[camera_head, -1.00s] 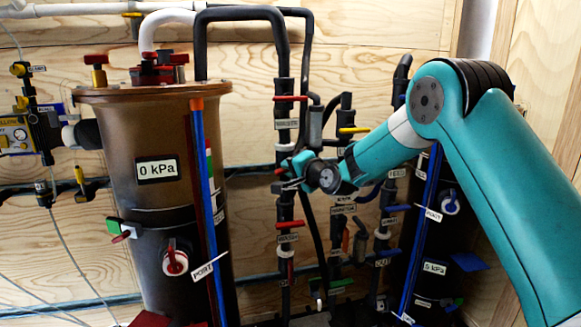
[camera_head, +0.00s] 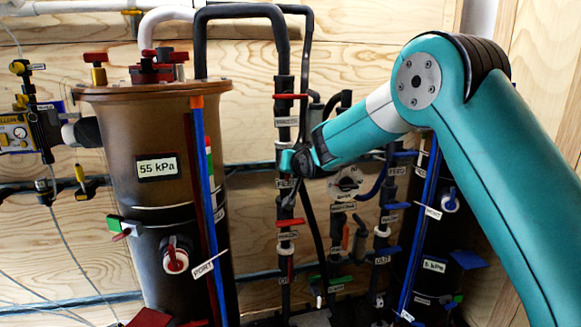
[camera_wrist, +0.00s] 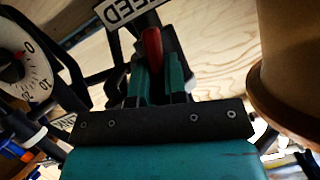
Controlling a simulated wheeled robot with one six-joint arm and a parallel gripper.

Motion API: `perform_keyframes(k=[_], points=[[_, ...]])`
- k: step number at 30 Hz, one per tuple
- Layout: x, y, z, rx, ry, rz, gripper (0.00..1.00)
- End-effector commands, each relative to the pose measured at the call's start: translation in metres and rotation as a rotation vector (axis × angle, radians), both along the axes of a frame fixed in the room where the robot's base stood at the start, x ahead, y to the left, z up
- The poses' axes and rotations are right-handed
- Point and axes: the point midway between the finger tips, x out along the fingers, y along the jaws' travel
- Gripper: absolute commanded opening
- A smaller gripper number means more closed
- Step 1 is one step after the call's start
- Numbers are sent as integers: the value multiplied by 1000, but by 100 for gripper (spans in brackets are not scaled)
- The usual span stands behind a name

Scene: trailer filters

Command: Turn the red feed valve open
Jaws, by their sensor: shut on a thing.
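In the wrist view a red valve handle (camera_wrist: 152,46) stands between the two green fingers of my gripper (camera_wrist: 158,76), which is shut on it. An upside-down FEED label (camera_wrist: 130,10) is just beyond the handle. In the head view my gripper (camera_head: 290,163) is at the dark vertical pipe right of the brown tank, above a small label (camera_head: 283,184). The gripped handle is mostly hidden there. I cannot tell its exact angle against the pipe.
The brown tank (camera_head: 150,225) stands left, its display (camera_head: 158,167) reading 55 kPa. A round gauge (camera_head: 347,182) is right of my gripper and shows in the wrist view (camera_wrist: 22,65). Other red handles sit above (camera_head: 290,97) and below (camera_head: 291,222). Pipes crowd the area.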

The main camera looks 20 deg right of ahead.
Motion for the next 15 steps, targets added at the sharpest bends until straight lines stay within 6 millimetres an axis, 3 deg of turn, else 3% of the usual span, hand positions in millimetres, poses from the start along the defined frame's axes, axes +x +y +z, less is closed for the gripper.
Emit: perform_keyframes(k=[15], points=[[0, -1, -2, -267, 5, -2, 0]])
